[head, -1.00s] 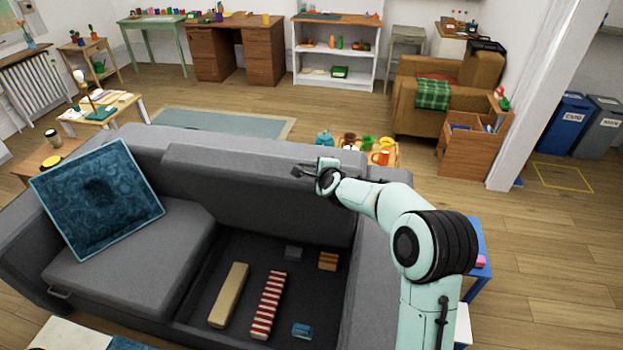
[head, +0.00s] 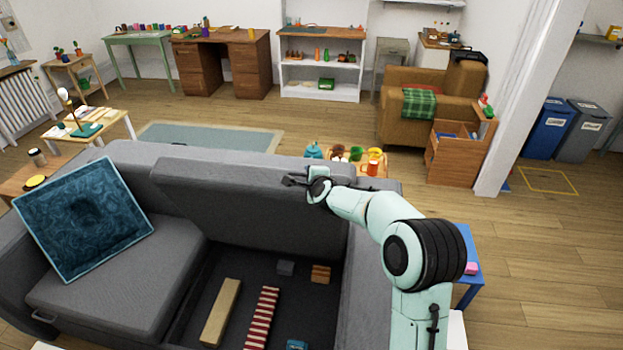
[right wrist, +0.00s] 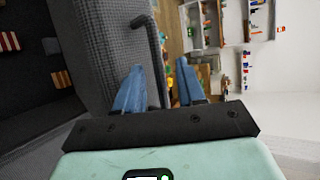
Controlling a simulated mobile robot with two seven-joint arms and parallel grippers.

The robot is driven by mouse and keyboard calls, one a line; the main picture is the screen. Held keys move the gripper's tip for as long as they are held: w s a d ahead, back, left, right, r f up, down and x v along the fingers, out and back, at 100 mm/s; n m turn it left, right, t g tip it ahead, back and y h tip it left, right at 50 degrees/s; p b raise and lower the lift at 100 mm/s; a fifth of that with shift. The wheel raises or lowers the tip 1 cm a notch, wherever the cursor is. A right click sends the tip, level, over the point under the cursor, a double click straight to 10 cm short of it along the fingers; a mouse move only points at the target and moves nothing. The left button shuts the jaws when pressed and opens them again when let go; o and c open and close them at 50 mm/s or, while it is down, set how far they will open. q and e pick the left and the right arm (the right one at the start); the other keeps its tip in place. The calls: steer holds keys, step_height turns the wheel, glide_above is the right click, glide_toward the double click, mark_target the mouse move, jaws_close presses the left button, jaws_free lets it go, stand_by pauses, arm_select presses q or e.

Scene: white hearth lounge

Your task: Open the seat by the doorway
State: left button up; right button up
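The grey sofa's right-hand seat (head: 255,205), on the side toward the doorway, is tilted up steeply. It uncovers a dark storage box (head: 245,300) below. My right gripper (head: 288,181) is at the raised seat's upper edge, near its right end. In the right wrist view the fingers (right wrist: 160,88) are spread apart. My left gripper is out of view.
A beige block (head: 221,312) and a red-striped block (head: 262,318) lie in the storage box with smaller items. A blue cushion (head: 82,218) leans on the closed left seat (head: 115,270). A low table with cups (head: 374,168) stands behind the sofa.

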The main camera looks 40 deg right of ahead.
steer(key=v, duration=1.3)
steer(key=shift+s+a, duration=0.2)
steer(key=shift+r, duration=0.1)
steer(key=s+a+f+n+g+y, duration=0.2)
steer(key=a+f+n, duration=0.25)
steer(key=f, duration=0.55)
steer(key=s+a+f+n+g+y, duration=0.1)
steer(key=s+a+f+n+g, duration=0.3)
steer(key=f, duration=0.7)
steer(key=w+a+f+n+y, duration=0.1)
steer(key=a+f+n+y, duration=0.3)
steer(key=f, duration=0.6)
steer(key=s+a+f+n+g+y, duration=0.1)
steer(key=s+a+f+n+g, duration=0.2)
steer(key=s+a+f, duration=0.4)
steer(key=s+a+f+n+g+y, duration=0.1)
steer(key=s+a+f+n+g, duration=0.2)
steer(key=s, duration=1.2)
steer(key=a+f+n, duration=0.3)
steer(key=a+f, duration=0.2)
steer(key=a, duration=0.2)
steer(key=shift+s, duration=0.2)
